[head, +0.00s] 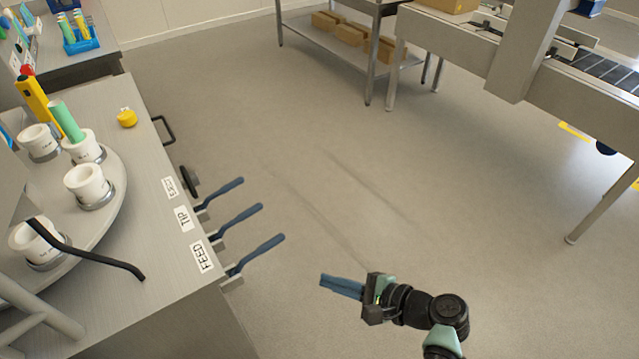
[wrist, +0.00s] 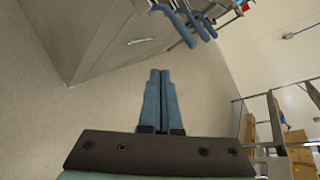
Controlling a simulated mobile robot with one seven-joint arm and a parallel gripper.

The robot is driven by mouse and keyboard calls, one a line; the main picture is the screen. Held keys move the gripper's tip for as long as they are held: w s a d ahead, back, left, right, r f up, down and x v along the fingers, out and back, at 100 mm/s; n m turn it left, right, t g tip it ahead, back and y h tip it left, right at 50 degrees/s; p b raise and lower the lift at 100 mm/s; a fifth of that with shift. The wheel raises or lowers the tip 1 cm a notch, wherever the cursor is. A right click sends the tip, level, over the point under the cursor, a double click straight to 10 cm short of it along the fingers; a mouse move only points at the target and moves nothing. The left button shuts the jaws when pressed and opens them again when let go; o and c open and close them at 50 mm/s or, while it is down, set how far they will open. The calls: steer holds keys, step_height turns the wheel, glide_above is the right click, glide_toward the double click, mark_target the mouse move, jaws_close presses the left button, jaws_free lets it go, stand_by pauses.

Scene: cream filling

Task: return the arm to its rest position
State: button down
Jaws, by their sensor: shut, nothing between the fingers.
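My gripper (head: 342,287) is at the lower middle of the head view, over open floor. Its two blue fingers lie together with nothing between them. They point left, toward the filling machine's cabinet, and are apart from it. The wrist view also shows the closed fingers of my gripper (wrist: 157,100), with bare floor beyond them. The black and green links behind the gripper are my arm.
Three blue levers, at FEED (head: 257,254), TIP (head: 237,219) and the third label (head: 221,192), stick out from the cabinet (head: 150,240). White cups (head: 88,184) stand on a round turntable (head: 112,205). A conveyor (head: 480,50) is at the upper right. Floor between is clear.

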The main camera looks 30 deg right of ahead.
steer(key=w+r+n+h+p, duration=0.2)
steer(key=w+r+n, duration=0.25)
steer(key=r, duration=0.35)
steer(key=w+r+n+h+p, duration=0.1)
steer(key=w+r+n+h, duration=0.15)
steer(key=w+r, duration=0.5)
steer(key=w+a+r+n+t+h+p, duration=0.1)
steer(key=w+a+r+n+t, duration=0.15)
steer(key=r, duration=1.05)
steer(key=w+a+r+n+t+h+p, duration=0.1)
steer(key=a+r+n+t+p, duration=0.2)
steer(key=r, duration=0.9)
steer(key=s+a+r+n+t, duration=0.2)
steer(key=a+r+n, duration=0.15)
steer(key=r, duration=0.55)
steer(key=s+a+r+n+t, duration=0.25)
steer(key=a+r, duration=0.25)
steer(key=r, duration=0.4)
steer(key=s+a+r+n+t+p, duration=0.2)
steer(key=s+a+r+t, duration=0.3)
steer(key=s+r, duration=0.8)
step_height(320, 180, up, 2)
steer(key=shift+a+r+n+t+y, duration=0.15)
steer(key=shift+a+n+t+y, duration=0.2)
steer(key=shift+a+n, duration=0.65)
steer(key=shift+w+a, duration=0.1)
